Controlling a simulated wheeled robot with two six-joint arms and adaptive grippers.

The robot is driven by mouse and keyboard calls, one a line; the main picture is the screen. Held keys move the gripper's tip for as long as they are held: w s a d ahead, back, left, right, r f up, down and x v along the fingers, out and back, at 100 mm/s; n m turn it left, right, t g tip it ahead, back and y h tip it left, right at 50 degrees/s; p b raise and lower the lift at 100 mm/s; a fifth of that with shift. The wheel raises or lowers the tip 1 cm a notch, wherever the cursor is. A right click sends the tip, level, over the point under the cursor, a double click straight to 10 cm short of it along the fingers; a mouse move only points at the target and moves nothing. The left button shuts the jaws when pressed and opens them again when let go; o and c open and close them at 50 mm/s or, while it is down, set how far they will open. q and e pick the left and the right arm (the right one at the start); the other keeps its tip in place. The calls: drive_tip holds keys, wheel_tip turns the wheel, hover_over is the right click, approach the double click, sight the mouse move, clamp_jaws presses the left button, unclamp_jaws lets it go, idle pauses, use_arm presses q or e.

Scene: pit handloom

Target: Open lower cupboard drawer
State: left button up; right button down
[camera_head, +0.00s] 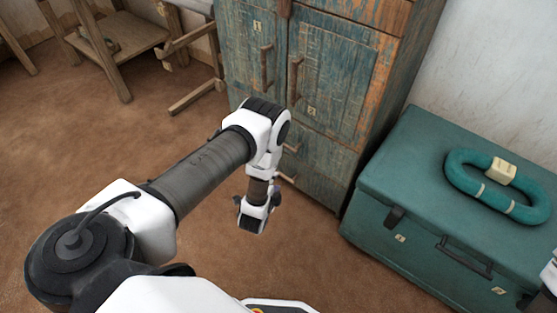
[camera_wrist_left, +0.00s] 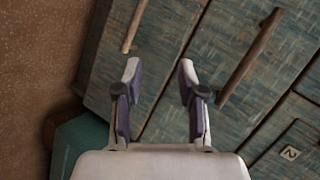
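The cupboard's lower drawer (camera_head: 318,188) is at the bottom of the weathered blue wooden cupboard in the head view and looks shut. Its bar handle (camera_head: 287,178) is partly beside my left arm; it also shows at the top of the left wrist view (camera_wrist_left: 135,25). The upper drawer's handle (camera_wrist_left: 250,55) is to the right in that view. My left gripper (camera_head: 256,210) hangs low in front of the drawers. In the left wrist view its fingers (camera_wrist_left: 158,72) are apart and empty, short of the lower handle. Part of my right arm shows at the head view's right edge.
A teal chest (camera_head: 385,205) stands right of the cupboard, with a teal ring-shaped object (camera_head: 475,190) on its lid. Two cupboard doors (camera_head: 335,75) with vertical handles are above the drawers. Wooden frames (camera_head: 125,40) stand at the back left. The brown floor to the left is clear.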

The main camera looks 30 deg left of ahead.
use_arm(q)
drive_tip(key=w+a+f+m+t+y+b, duration=0.1)
drive_tip(key=w+a+f+m+t+b, duration=0.2)
drive_tip(key=f+b, duration=0.55)
drive_tip(key=shift+y, duration=0.4)
drive_tip(key=x, duration=0.2)
drive_tip(key=b+x, duration=0.1)
drive_tip(key=x, duration=0.2)
drive_tip(key=f+b+x, duration=0.1)
drive_tip(key=x, duration=0.1)
drive_tip(key=shift+w+d, duration=0.1)
drive_tip(key=shift+w, duration=0.4)
use_arm(e)
wheel_tip(320, 180, down, 15)
use_arm(q)
drive_tip(key=shift+c, duration=0.3)
use_arm(e)
drive_tip(key=shift+w+d, duration=0.1)
use_arm(q)
clamp_jaws()
